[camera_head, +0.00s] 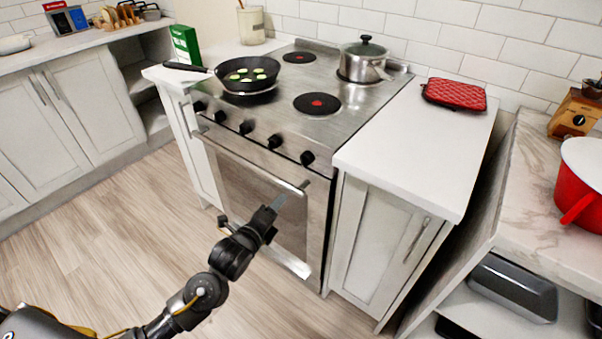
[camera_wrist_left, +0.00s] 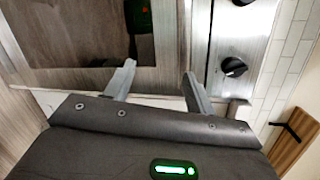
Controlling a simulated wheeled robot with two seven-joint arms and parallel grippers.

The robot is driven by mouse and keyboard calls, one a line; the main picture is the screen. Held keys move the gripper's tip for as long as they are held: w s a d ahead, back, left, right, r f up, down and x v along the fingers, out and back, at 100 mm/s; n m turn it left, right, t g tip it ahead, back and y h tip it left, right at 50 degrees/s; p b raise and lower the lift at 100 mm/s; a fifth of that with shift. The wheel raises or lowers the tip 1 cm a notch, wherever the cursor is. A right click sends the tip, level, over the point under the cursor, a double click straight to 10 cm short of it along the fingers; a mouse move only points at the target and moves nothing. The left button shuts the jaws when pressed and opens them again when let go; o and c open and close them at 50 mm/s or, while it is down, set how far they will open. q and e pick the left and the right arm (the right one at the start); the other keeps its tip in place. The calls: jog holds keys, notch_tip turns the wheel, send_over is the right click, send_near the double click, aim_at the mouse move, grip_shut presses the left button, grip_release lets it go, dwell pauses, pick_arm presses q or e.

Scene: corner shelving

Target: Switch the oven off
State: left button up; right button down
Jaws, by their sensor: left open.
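The steel oven (camera_head: 228,158) stands in the middle of the head view, its door closed with a long handle bar (camera_head: 250,162). Several black knobs (camera_head: 275,141) line the front panel above the door. My left gripper (camera_head: 279,202) is open and empty in front of the door, lower than the knobs. In the left wrist view my open fingers (camera_wrist_left: 160,82) point toward the oven front. One black knob (camera_wrist_left: 233,67) shows right of the fingers, apart from them; another is cut off at the top. The knob settings are too small to read. My right gripper is out of view.
A frying pan (camera_head: 247,79) with green slices and a lidded pot (camera_head: 363,62) stand on the hob. A white counter (camera_head: 400,140) with a red mitt (camera_head: 454,94) adjoins it. The floor (camera_head: 110,230) in front is clear.

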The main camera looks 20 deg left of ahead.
aim_at(303, 163)
pick_arm(q)
notch_tip(303, 163, up, 11)
jog(key=s+d+m+t+h, duration=0.2)
jog(key=s+d+m, duration=0.1)
jog(key=m, duration=0.1)
jog(key=x, duration=1)
jog(key=shift+w+a, duration=0.3)
jog(key=shift+w, duration=0.25)
jog(key=shift+w+d, duration=0.1)
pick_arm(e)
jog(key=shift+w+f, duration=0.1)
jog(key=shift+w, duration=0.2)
pick_arm(q)
jog(key=shift+c, duration=0.4)
jog(key=c, duration=0.9)
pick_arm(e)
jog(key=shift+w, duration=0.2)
